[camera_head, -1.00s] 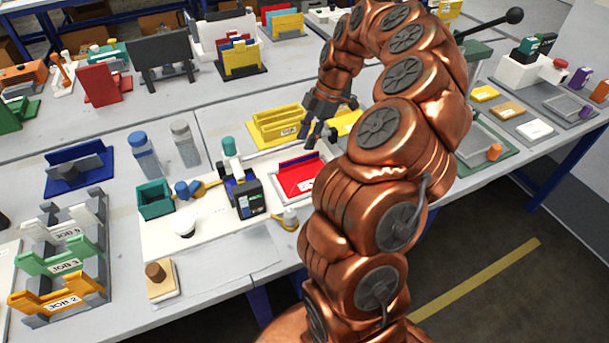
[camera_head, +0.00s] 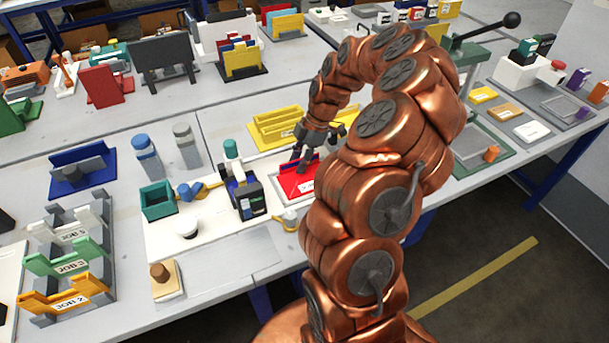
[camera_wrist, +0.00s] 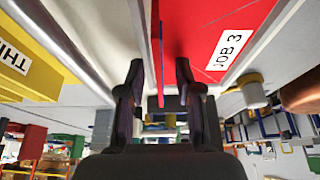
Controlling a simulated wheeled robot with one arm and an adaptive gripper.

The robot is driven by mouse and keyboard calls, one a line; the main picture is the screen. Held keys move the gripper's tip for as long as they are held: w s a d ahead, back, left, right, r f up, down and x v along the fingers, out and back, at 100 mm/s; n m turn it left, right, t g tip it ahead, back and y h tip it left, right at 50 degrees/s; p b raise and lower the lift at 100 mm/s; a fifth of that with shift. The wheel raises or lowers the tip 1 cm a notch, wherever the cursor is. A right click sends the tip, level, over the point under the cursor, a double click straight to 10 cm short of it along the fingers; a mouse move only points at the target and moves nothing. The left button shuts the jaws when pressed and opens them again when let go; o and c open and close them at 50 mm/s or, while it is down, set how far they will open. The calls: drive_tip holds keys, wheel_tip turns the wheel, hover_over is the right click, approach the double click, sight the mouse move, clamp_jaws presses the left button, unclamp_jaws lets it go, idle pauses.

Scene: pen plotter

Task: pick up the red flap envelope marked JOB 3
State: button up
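The red flap envelope (camera_head: 294,184) lies in a shallow light tray on the white board, left of my arm. In the wrist view its red face (camera_wrist: 205,22) carries a white JOB 3 label. Its raised red flap shows edge-on as a thin strip. My gripper (camera_head: 316,156) is over the envelope's back edge. In the wrist view my gripper (camera_wrist: 159,70) is open, its dark fingers on either side of the flap with a gap to each. My fingers hide part of the envelope in the head view.
A yellow holder (camera_head: 268,130) stands close behind the tray. A dark stamp-like device (camera_head: 246,200) stands left of it, and a small brass-coloured item (camera_head: 290,222) lies in front. A rack with a JOB 2 orange holder (camera_head: 60,298) is far left.

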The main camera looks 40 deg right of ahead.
drive_tip(key=shift+c, duration=0.2)
clamp_jaws()
drive_tip(key=shift+r, duration=0.15)
